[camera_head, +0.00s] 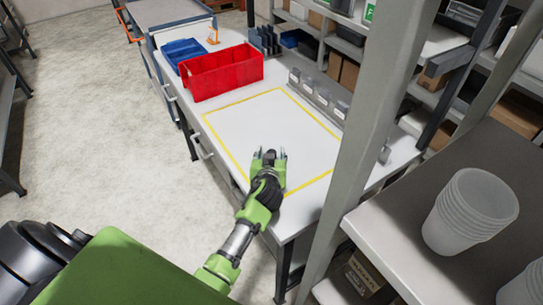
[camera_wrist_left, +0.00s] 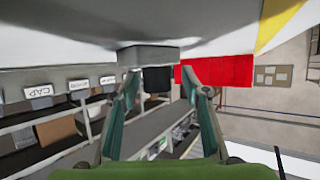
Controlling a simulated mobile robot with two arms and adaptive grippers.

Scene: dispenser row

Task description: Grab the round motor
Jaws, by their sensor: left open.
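I cannot make out a round motor in either view. My left gripper (camera_head: 268,158) is open over the near part of the white worktop, inside the yellow outlined area. Its two fingers stand apart in the left wrist view (camera_wrist_left: 166,88), with nothing visibly held between them. A row of small grey dispensers (camera_head: 318,95) with pale labels stands along the worktop's right edge, beyond the gripper. Labelled fronts also show at left in the wrist view (camera_wrist_left: 39,92), one reading "CAP". My right gripper is not in view.
A red bin (camera_head: 222,75) and a blue tray (camera_head: 183,52) stand at the worktop's far end. A grey post (camera_head: 365,140) rises at right, near a shelf with stacked translucent cups (camera_head: 470,210). The yellow-outlined area (camera_head: 270,117) is otherwise clear.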

